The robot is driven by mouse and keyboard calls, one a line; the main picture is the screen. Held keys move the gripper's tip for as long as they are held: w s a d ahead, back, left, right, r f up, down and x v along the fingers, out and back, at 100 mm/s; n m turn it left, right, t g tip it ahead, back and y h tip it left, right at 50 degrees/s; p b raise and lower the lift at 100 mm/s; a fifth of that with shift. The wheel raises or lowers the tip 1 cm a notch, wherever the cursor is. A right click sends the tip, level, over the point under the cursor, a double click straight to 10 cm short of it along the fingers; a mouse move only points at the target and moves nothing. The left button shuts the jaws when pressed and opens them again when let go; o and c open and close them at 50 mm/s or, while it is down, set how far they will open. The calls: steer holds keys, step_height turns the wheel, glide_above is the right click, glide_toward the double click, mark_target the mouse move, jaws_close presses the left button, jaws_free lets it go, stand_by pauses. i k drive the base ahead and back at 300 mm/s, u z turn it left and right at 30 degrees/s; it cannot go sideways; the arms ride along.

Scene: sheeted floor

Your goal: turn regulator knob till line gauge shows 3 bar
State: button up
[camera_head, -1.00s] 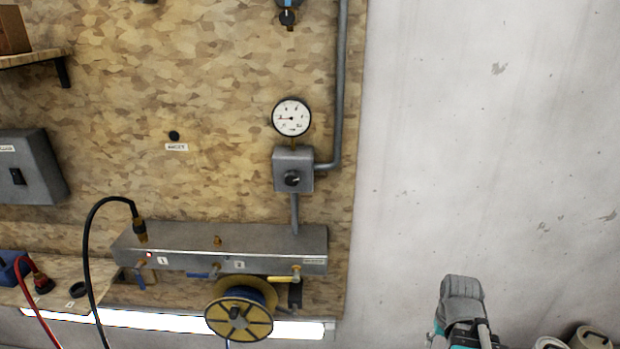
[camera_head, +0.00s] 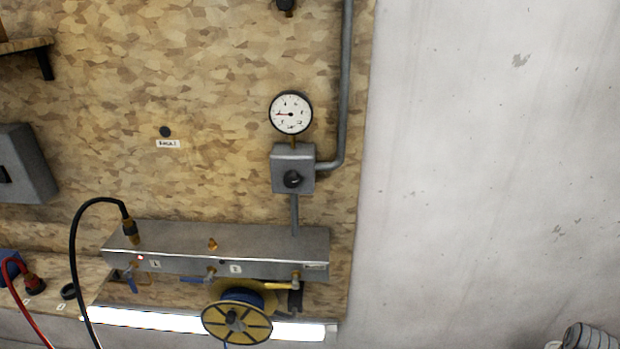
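A round white gauge (camera_head: 291,113) with a black rim is mounted on the board above a grey regulator box (camera_head: 282,160). Its needle points left; the numbers are too small to read surely. A dark regulator knob (camera_head: 292,179) sits on the front of the box, and nothing touches it. My gripper is not in view.
A pipe (camera_head: 345,90) runs up from the box's right side. Below is a metal manifold (camera_head: 260,250) with small valves and a black hose (camera_head: 85,225). A yellow reel (camera_head: 237,322) hangs beneath. A grey box (camera_head: 28,165) is at left. The right wall is bare.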

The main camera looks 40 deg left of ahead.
mark_target(292, 177)
steer(key=z, duration=0.95)
steer(key=i, duration=0.95)
steer(key=u, duration=2.65)
